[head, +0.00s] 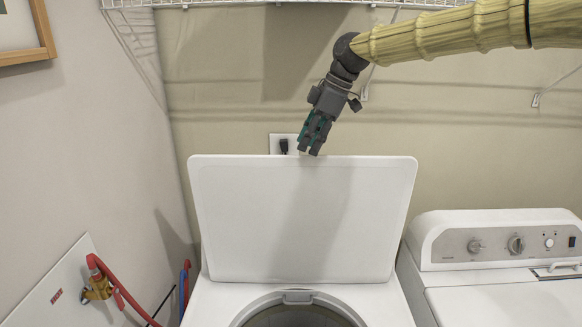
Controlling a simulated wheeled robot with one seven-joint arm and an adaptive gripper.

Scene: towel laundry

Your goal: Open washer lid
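The white washer lid (300,220) stands raised, nearly upright, behind the round tub opening of the white washer (212,302). The front of the opening lies below the picture's edge. My gripper (310,150) hangs from above at the lid's top edge, a little right of its middle. Its fingertips overlap the top edge in the picture; I cannot tell whether they touch it. The fingers look close together, with only a narrow gap, and I see nothing between them.
A second white machine (500,262) with a knob panel stands to the right. A wall outlet (275,144) is behind the lid. Red hose (120,290) and a brass valve (97,288) are at lower left. A wire shelf (220,3) runs along the top of the wall.

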